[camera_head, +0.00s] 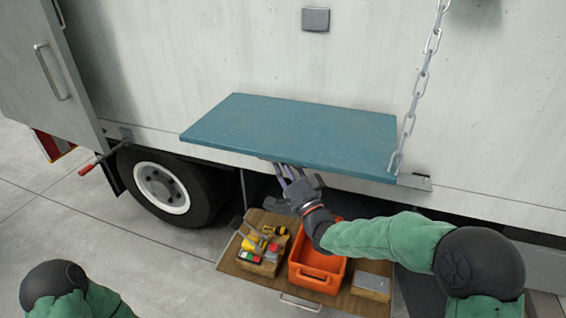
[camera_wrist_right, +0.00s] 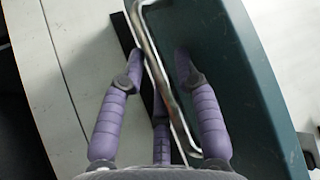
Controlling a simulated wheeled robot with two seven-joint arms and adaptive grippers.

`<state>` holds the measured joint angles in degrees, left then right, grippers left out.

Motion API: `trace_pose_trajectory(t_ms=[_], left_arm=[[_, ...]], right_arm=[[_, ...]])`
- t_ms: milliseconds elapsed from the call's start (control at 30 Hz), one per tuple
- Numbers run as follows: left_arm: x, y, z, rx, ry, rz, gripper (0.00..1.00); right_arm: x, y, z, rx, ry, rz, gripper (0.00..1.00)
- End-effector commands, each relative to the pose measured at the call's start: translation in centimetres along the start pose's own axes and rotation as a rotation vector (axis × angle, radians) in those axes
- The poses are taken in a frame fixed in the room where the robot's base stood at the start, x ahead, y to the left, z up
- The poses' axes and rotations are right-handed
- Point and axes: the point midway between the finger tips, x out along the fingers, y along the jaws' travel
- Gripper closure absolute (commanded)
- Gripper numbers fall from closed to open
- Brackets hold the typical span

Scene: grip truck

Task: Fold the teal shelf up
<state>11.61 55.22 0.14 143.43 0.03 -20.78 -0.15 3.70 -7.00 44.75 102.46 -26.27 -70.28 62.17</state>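The teal shelf (camera_head: 290,135) sticks out about level from the truck's side, a chain hanging at its right end. In the right wrist view the shelf (camera_wrist_right: 235,80) fills the right side, with a bent metal bar handle (camera_wrist_right: 163,75) along it. My right gripper (camera_head: 283,170) is just under the shelf's front edge, its fingertips partly hidden by it. In the wrist view its purple fingers (camera_wrist_right: 160,55) are spread on both sides of the bar, with a gap between them. Firm contact cannot be told. My left gripper is out of view; only part of that arm shows at bottom left.
Below the shelf is a pulled-out wooden drawer (camera_head: 258,288) with an orange bin (camera_head: 318,272), tools and a grey-topped box (camera_head: 371,285). The chain (camera_head: 422,80) hangs at the shelf's right. A wheel (camera_head: 165,188) and open grey door (camera_head: 45,65) are left.

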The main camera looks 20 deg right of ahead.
Motion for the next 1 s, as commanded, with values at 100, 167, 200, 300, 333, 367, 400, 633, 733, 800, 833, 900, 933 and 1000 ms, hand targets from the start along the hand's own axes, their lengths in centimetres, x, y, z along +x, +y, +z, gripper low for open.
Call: trace_pose_trajectory(t_ms=[100,167,200,300,333,367,400,633,733,800,833,900,933,1000], left_arm=[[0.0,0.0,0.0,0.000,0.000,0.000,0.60],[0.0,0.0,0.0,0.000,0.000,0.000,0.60],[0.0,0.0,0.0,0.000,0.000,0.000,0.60],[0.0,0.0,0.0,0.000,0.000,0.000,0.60],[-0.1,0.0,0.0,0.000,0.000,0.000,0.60],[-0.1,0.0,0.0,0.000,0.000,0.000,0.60],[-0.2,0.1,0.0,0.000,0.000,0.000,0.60],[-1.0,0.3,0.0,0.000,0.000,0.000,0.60],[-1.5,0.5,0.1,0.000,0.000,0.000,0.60],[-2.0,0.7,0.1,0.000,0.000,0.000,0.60],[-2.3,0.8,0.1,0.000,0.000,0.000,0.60],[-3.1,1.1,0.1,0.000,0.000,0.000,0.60],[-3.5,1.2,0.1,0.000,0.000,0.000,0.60],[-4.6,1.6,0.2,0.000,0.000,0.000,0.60]], right_arm=[[0.0,0.0,0.0,0.000,0.000,0.000,1.00],[0.0,0.0,0.0,0.000,0.000,0.000,1.00],[0.0,0.0,0.0,0.000,0.000,0.000,1.00],[0.0,0.0,0.0,0.001,0.000,0.000,1.00],[0.0,-0.1,0.0,0.001,0.000,0.001,1.00],[0.0,-0.1,0.0,0.002,0.000,0.002,1.00],[0.1,-0.2,-0.1,0.004,0.000,0.004,1.00],[0.3,-1.1,-0.3,0.022,0.000,0.018,1.00],[0.5,-1.6,-0.6,0.032,0.000,0.028,1.00],[0.7,-2.1,-0.8,0.043,0.001,0.038,1.00],[0.8,-2.4,-0.9,0.049,0.001,0.044,1.00],[1.2,-3.1,-1.2,0.065,0.001,0.061,1.00],[1.3,-3.5,-1.4,0.075,0.002,0.069,1.00],[1.8,-4.5,-1.9,0.100,0.002,0.095,1.00]])
